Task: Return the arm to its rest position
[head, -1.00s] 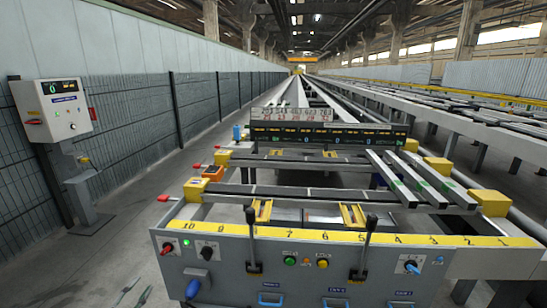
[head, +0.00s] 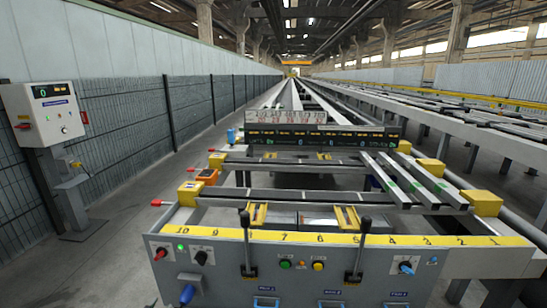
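Neither of my grippers nor my arms shows in the head view. The runout table's front panel (head: 215,270) carries knobs, buttons and two upright black levers, the left lever (head: 246,240) and the right lever (head: 359,248). A yellow numbered scale (head: 340,238) runs along the panel's top edge. Several grey metal bars (head: 418,177) lie side by side at the right of the table. A dark display bar (head: 320,137) stands across the table behind them.
A grey control box (head: 47,113) on a post stands at the left in front of a mesh fence (head: 120,130). Long rails run back down the hall. The grey floor (head: 120,255) left of the table is clear.

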